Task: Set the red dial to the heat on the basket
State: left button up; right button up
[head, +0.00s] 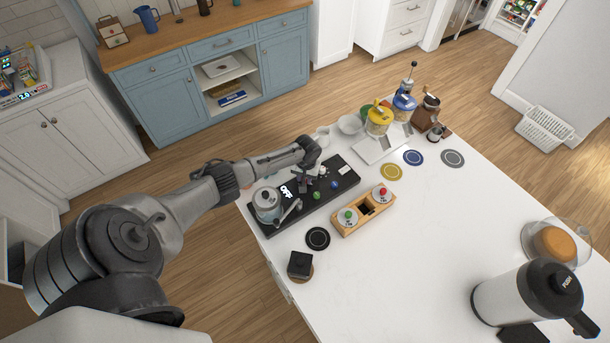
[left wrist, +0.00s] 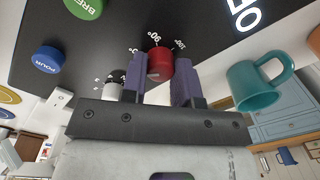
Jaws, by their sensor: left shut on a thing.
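The red dial (left wrist: 159,64) sits on the black machine panel (left wrist: 205,35) with temperature marks around it; 90° is readable by its upper left side. In the left wrist view my left gripper (left wrist: 158,82) has its purple fingers on either side of the dial, shut on it. In the head view the gripper (head: 308,181) is over the machine (head: 267,222) and the dial is hard to make out. A wooden holder (head: 364,213) with two round white-topped items stands beside the machine. No heat marking on a basket is readable. My right gripper is out of view.
A kettle (head: 267,204) stands on the machine, whose display (left wrist: 243,14) reads OFF. A green button (left wrist: 84,6), a blue button (left wrist: 48,60) and a white dial (left wrist: 113,91) are nearby. A teal mug (left wrist: 256,94) is close to the gripper. The middle counter (head: 435,220) is clear.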

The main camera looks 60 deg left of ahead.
pick_arm(q)
jog(key=m, duration=0.3)
jog(key=shift+m, duration=0.4)
jog(key=m, duration=0.3)
jog(key=shift+m+p, duration=0.3)
jog(key=m, duration=0.3)
jog(key=shift+m, duration=0.3)
jog(key=m, duration=0.3)
jog(key=shift+f+m+b, duration=0.1)
jog(key=shift+m+b, duration=0.2)
jog(key=shift+b, duration=0.1)
jog(key=m+b, duration=0.1)
jog(key=m, duration=0.2)
jog(key=shift+m, duration=0.3)
jog(key=m+b, duration=0.1)
jog(key=m, duration=0.2)
jog(key=shift+m+t, duration=0.3)
jog(key=shift+m, duration=0.1)
jog(key=m+b, duration=0.1)
jog(key=m, duration=0.2)
jog(key=shift+b, duration=0.35)
jog(key=shift+s+m+b, duration=0.1)
jog(key=shift+m+b, duration=0.6)
jog(key=shift+m, duration=1.2)
